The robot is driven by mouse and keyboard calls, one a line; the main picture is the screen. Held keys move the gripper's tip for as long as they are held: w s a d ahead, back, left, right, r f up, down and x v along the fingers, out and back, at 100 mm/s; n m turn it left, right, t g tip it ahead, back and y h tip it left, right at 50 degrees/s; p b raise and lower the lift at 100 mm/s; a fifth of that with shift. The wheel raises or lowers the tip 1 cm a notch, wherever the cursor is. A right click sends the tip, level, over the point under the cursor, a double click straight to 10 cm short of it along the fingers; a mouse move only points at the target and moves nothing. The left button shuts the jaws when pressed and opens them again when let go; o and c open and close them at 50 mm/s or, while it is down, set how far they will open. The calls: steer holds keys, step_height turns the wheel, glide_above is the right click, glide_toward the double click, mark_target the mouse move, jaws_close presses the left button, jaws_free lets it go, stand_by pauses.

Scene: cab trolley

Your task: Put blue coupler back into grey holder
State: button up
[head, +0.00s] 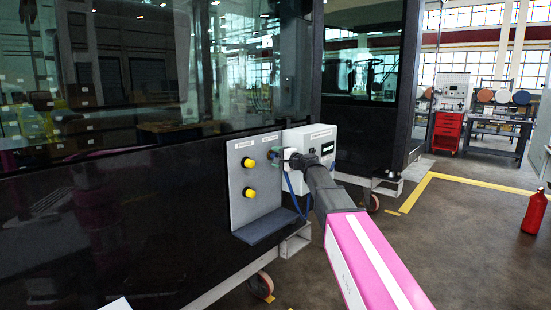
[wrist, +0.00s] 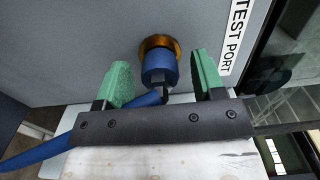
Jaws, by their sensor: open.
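In the wrist view the blue coupler (wrist: 159,66) sits on a brass-coloured port (wrist: 160,44) in the grey panel, beside the label "TEST PORT". A blue hose (wrist: 35,150) runs away to the lower left. My gripper (wrist: 163,72) is open, with one green finger pad on each side of the coupler and a visible gap on both sides. In the head view my gripper (head: 281,155) is at the right part of the panel, and it largely hides the coupler. I cannot make out a grey holder with certainty.
The grey panel (head: 237,185) carries two yellow knobs (head: 249,163) in its left column and a dark ledge (head: 265,226) below. A white box (head: 318,140) with a small display is to its right. A red bottle (head: 534,212) stands on the otherwise open floor at right.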

stand_by(0.4)
jaws_close()
steer(key=shift+s+d, duration=0.1)
steer(key=shift+s, duration=0.05)
steer(key=shift+v, duration=2.8)
